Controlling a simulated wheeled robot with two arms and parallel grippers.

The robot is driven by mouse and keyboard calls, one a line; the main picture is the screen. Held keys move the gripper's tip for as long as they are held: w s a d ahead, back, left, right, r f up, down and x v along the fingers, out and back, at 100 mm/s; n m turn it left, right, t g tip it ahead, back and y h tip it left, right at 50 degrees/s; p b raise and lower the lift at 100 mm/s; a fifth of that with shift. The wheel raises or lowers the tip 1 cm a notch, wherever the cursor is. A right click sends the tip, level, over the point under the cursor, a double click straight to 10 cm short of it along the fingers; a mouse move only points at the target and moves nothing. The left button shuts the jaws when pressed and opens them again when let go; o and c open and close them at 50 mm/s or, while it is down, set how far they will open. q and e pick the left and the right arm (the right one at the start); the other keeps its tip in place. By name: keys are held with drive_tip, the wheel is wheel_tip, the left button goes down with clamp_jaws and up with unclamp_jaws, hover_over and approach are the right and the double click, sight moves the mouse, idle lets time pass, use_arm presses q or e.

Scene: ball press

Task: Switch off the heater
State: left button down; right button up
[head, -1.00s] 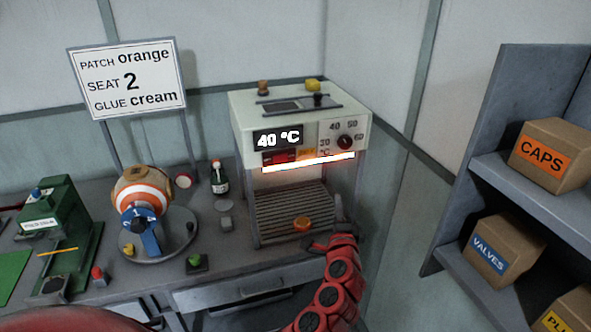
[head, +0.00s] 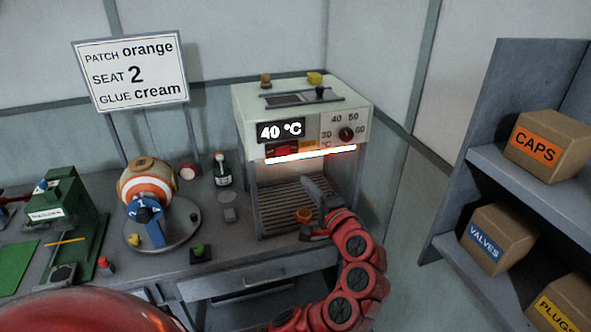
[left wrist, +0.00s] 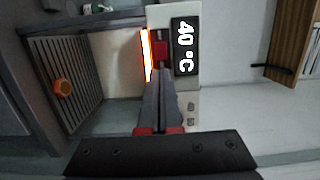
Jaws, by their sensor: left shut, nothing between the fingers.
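The heater (head: 247,120) is a pale box at the back of the bench, its display (head: 280,131) reading 40 °C. A red switch (head: 280,150) sits under the display, above a glowing bar (head: 310,155); the switch also shows in the left wrist view (left wrist: 160,53). My left gripper (head: 309,184) is shut and empty, in front of the heater's open bay, below the bar. In the left wrist view its fingertips (left wrist: 158,76) point towards the switch; I cannot tell whether they touch.
An orange piece (head: 303,215) lies on the heater's slatted rack (head: 280,205), beside my left gripper. A ball in a stand (head: 145,185), a bottle (head: 222,170) and a green press (head: 55,215) stand left. A shelf with boxes (head: 547,145) is on the right.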

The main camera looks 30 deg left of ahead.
sight(279, 152)
use_arm(q)
drive_tip(key=p+x, duration=0.5)
drive_tip(key=x, duration=0.7)
drive_tip(key=shift+a+r, duration=0.15)
drive_tip(key=shift+a, duration=0.05)
drive_tip(key=shift+w+a, duration=0.3)
drive_tip(key=shift+a, duration=0.2)
drive_tip(key=shift+a+m+t+p, duration=0.3)
drive_tip(key=shift+t+p, duration=0.1)
drive_tip(key=shift+p, duration=0.2)
drive_tip(key=shift+s+a+r+m+t+h+p, duration=0.1)
drive_tip(key=shift+s+r+m+t+h+p, duration=0.05)
drive_tip(key=shift+m+t+h+p, duration=0.3)
drive_tip(key=shift+s+a+r+m+t+h+p, duration=0.15)
drive_tip(key=shift+m+t+h+p, duration=0.2)
drive_tip(key=shift+h+p, duration=0.1)
drive_tip(key=shift+f+b, duration=0.2)
drive_tip(key=shift+b, duration=0.1)
drive_tip(key=shift+d, duration=0.1)
